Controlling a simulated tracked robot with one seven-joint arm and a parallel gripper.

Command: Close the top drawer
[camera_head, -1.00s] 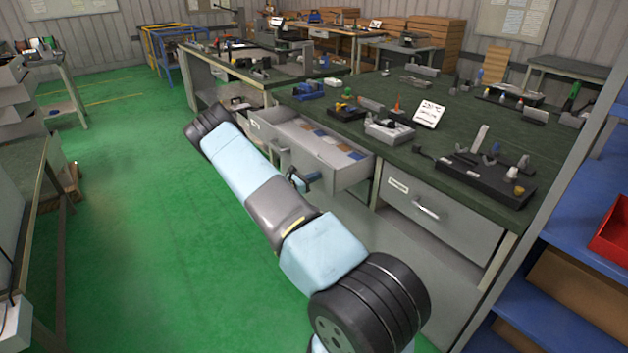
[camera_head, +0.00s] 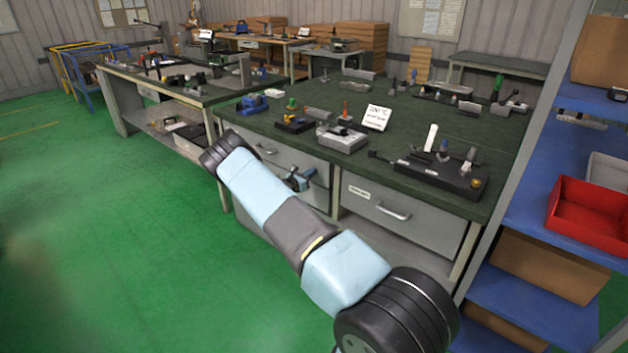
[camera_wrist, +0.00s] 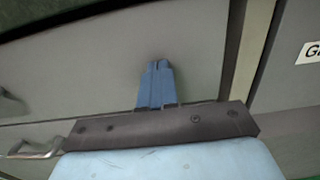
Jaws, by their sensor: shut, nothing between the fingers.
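The top drawer (camera_head: 285,158) is the grey front under the green-topped bench (camera_head: 400,125). Its front looks flush with the bench, and no inside shows. Its handle (camera_head: 265,149) is left of my gripper (camera_head: 312,172). In the wrist view, the drawer front (camera_wrist: 100,65) fills most of the picture. The shut blue fingers of my gripper (camera_wrist: 158,64) point at its right part. They look to be against or very close to it; I cannot tell if they touch. My arm hides part of the front below.
A closed drawer (camera_head: 395,215) with a label is to the right. Blue shelves (camera_head: 540,205) with a red bin (camera_head: 590,215) stand at the far right. Tools and a white sign (camera_head: 376,117) are on the bench. Green floor (camera_head: 120,230) is clear to the left.

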